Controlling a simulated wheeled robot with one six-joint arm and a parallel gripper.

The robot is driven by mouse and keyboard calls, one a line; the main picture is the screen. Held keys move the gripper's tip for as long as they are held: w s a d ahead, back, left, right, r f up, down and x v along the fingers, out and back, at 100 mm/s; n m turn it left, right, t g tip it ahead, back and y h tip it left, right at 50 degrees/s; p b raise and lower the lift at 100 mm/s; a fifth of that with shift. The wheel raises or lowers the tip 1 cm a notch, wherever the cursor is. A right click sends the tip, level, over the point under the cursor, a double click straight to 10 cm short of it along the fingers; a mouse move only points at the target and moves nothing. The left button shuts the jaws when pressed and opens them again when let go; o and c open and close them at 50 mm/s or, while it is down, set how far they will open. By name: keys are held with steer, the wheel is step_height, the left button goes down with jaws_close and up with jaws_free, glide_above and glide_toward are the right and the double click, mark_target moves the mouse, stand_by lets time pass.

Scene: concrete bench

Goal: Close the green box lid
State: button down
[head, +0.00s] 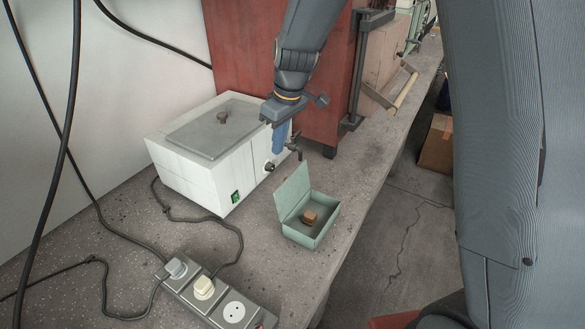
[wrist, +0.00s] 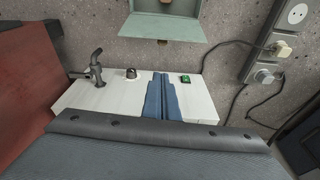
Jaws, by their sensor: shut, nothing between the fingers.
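The green box (head: 311,227) sits on the concrete bench with its lid (head: 293,190) standing open, roughly upright, on the side toward the white appliance. A small brown block (head: 309,217) lies inside the box. In the wrist view the lid (wrist: 165,28) shows at the top edge, and most of the box is cut off. My gripper (head: 279,149) is shut and empty, apart from the lid, above the front side of the white appliance. Its blue fingers (wrist: 161,98) point toward the lid in the wrist view.
The white appliance (head: 190,174) with a knobbed cover and a tap (head: 297,148) stands beside the box. A power strip (head: 215,299) with plugs and cables lies at the near left. A red cabinet (head: 241,50) stands behind. The bench around the box is clear.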

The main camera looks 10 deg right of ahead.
mark_target(291, 189)
steer(key=s+d+p+x, duration=0.1)
steer(key=p+x, duration=0.3)
steer(key=x, duration=0.5)
steer(key=shift+s+d+f, duration=0.25)
steer(key=shift+d, duration=0.4)
steer(key=shift+s+a+n, duration=0.1)
steer(key=shift+a+n, duration=0.15)
steer(key=shift+n, duration=0.05)
